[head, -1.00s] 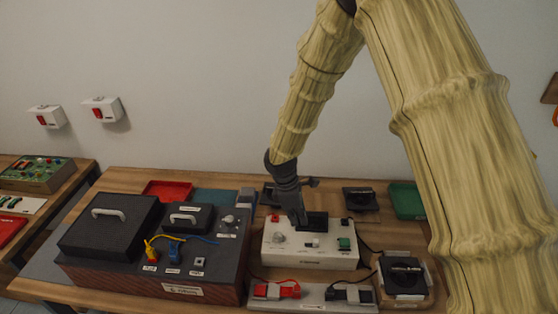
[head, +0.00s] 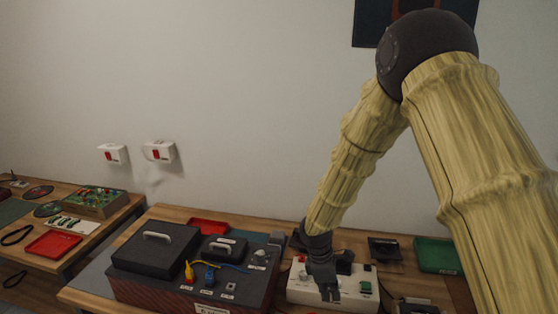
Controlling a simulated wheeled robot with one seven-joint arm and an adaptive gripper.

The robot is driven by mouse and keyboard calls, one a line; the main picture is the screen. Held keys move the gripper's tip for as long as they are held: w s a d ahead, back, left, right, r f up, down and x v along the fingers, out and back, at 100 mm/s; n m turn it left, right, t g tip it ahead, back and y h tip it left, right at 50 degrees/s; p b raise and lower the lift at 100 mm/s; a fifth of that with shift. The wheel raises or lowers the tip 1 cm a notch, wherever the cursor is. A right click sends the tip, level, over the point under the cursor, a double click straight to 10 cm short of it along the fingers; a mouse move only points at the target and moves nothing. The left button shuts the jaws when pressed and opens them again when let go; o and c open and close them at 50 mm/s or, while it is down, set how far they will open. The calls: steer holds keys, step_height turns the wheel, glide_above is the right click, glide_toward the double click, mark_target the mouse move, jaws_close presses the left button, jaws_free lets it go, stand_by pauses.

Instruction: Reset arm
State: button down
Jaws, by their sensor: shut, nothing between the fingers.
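My arm comes in from the right, bends at a dark elbow joint, and reaches down toward the table. My gripper (head: 330,294) is dark grey and shut, with nothing in it. It hangs over the white control box (head: 359,297) and hides part of its top. I cannot tell whether the fingertips touch the box.
Left of the gripper stands a dark box (head: 135,283) with handled lids and coloured plugs. A red tray (head: 207,227) and a green tray (head: 437,254) lie at the back of the wooden table (head: 171,213). A second table with a circuit board (head: 94,202) stands at left.

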steer(key=s+f+m+y+b, duration=0.35)
steer(key=s+f+m, duration=0.35)
steer(key=s+f, duration=1.15)
steer(key=s+d+f+m, duration=0.4)
steer(key=s+f, duration=0.1)
steer(key=s, duration=0.4)
steer(key=s+d+f+m+b, duration=0.1)
steer(key=s+d+f+m, duration=0.3)
steer(key=s, duration=0.6)
steer(key=shift+s+f+m+t+h, duration=0.15)
steer(key=shift+f+m+t+h, duration=0.2)
steer(key=shift+f+m, duration=0.25)
steer(key=c, duration=2.2)
jaws_free()
